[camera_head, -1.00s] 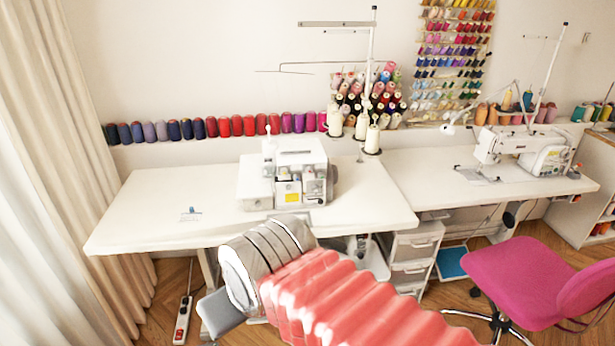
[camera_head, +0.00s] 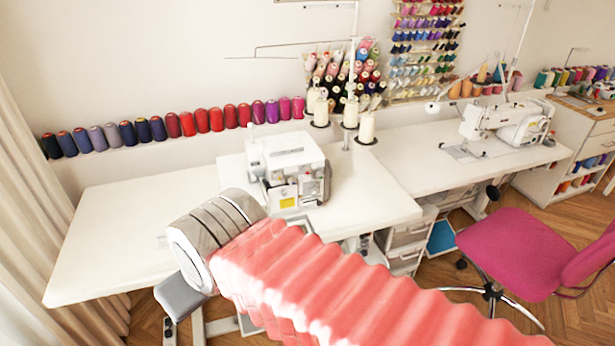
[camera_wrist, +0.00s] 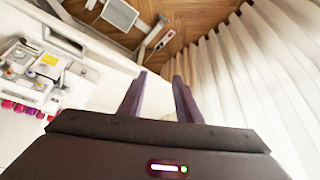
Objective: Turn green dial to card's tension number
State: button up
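A white overlock machine (camera_head: 292,160) stands on the white table (camera_head: 110,225), beyond my arm in the head view. It also shows at the left of the wrist view (camera_wrist: 28,68), with a small yellow patch (camera_wrist: 50,60) on it. I cannot make out a green dial or any number.
Thread spools (camera_head: 185,124) line the wall behind the table. Thread cones (camera_head: 350,112) stand behind the machine. A second sewing machine (camera_head: 510,122) and a pink chair (camera_head: 515,250) are at the right. A curtain (camera_head: 35,190) hangs at the left. The table's left part is clear.

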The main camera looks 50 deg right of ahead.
jog(key=shift+w+d, duration=0.1)
jog(key=shift+w, duration=0.4)
jog(key=shift+o, duration=0.5)
jog(key=shift+o, duration=0.4)
jog(key=shift+w+d, duration=0.1)
jog(key=shift+w, duration=0.05)
jog(key=w+d+f+t+h, duration=0.15)
jog(key=w+d, duration=0.25)
jog(key=d, duration=0.4)
jog(key=w+d+f+n+t+h, duration=0.1)
jog(key=w+d+f+h, duration=0.1)
jog(key=w+d, duration=0.5)
jog(key=w+d+f+t+h, duration=0.1)
jog(key=w+d+f+h, duration=0.1)
jog(key=d, duration=0.8)
jog(key=s+d+f+n+t+h, duration=0.1)
jog(key=s+d+f+t+h, duration=0.1)
jog(key=s+d, duration=0.4)
jog(key=s+d+f+t+h, duration=0.1)
jog(key=s+d+f+t, duration=0.3)
jog(key=d, duration=0.7)
notch_tip(320, 180, down, 2)
jog(key=shift+s+d+f+n+h, duration=0.2)
jog(key=shift+s+n+h, duration=0.2)
jog(key=shift+s, duration=0.5)
